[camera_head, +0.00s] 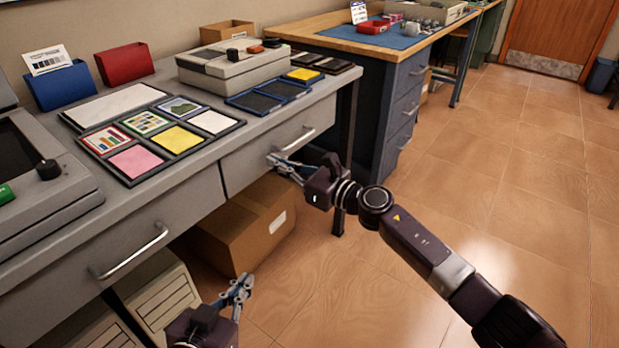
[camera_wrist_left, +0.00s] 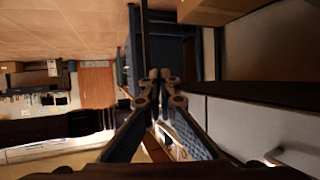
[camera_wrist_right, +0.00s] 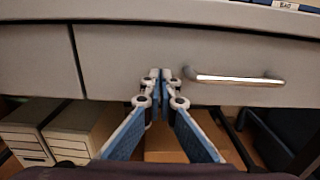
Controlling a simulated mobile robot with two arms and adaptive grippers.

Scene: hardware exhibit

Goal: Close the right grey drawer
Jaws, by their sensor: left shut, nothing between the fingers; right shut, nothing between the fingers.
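The right grey drawer (camera_head: 240,166) is under the grey bench top, and its front looks about level with the left drawer front beside it. Its metal handle (camera_head: 297,139) shows also in the right wrist view (camera_wrist_right: 235,79). My right gripper (camera_head: 272,158) is shut and empty, with its tips at the drawer front just left of the handle. In the right wrist view the tips (camera_wrist_right: 165,73) overlap the drawer front (camera_wrist_right: 140,50); I cannot tell whether they touch it. My left gripper (camera_head: 245,280) is shut and empty, low in front of the bench over the floor.
The left grey drawer (camera_head: 130,230) has its own handle (camera_head: 135,252). A cardboard box (camera_head: 240,235) and pale file boxes (camera_head: 160,295) sit under the bench. A blue drawer cabinet (camera_head: 385,105) stands beyond the bench leg. The tiled floor on the right is clear.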

